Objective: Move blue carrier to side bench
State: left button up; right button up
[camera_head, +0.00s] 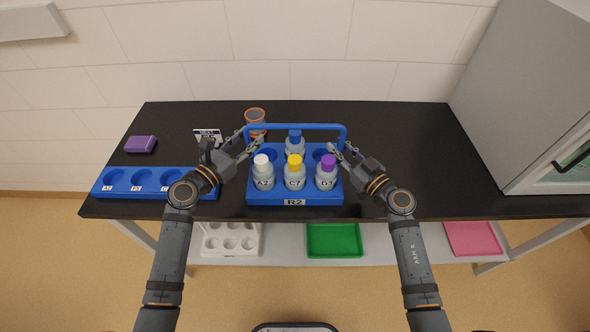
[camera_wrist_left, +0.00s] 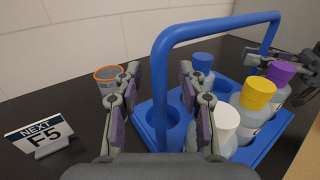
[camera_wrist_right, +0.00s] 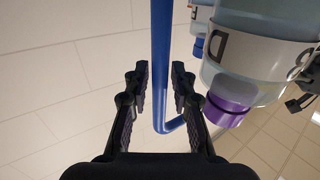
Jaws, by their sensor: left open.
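The blue carrier (camera_head: 257,198) stands on the black bench, labelled R2, with a tall handle (camera_head: 295,127) across its top. It holds bottles with white (camera_head: 262,160), yellow (camera_head: 294,160), purple (camera_head: 328,161) and blue (camera_head: 294,135) caps. My left gripper (camera_head: 247,141) is open at the handle's left post; in the left wrist view the post (camera_wrist_left: 160,100) stands between its spread fingers. My right gripper (camera_head: 342,150) is at the right post; in the right wrist view its fingers are apart with the post (camera_wrist_right: 161,60) between them, small gaps showing.
A long blue rack (camera_head: 120,190) sits front left, beside a purple block (camera_head: 141,144). A sign (camera_head: 208,136) and an orange-rimmed cup (camera_head: 255,117) stand behind. A grey cabinet (camera_head: 520,90) is at right. Green (camera_head: 334,240) and pink trays (camera_head: 472,238) lie below. Bench right of the carrier is clear.

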aim_at(343, 134)
jog(key=shift+c, duration=0.2)
pick_arm(q)
jog(key=c, duration=0.5)
pick_arm(e)
grip_shut()
pick_arm(q)
grip_shut()
jog(key=shift+r, duration=0.15)
pick_arm(e)
jog(key=shift+r, duration=0.15)
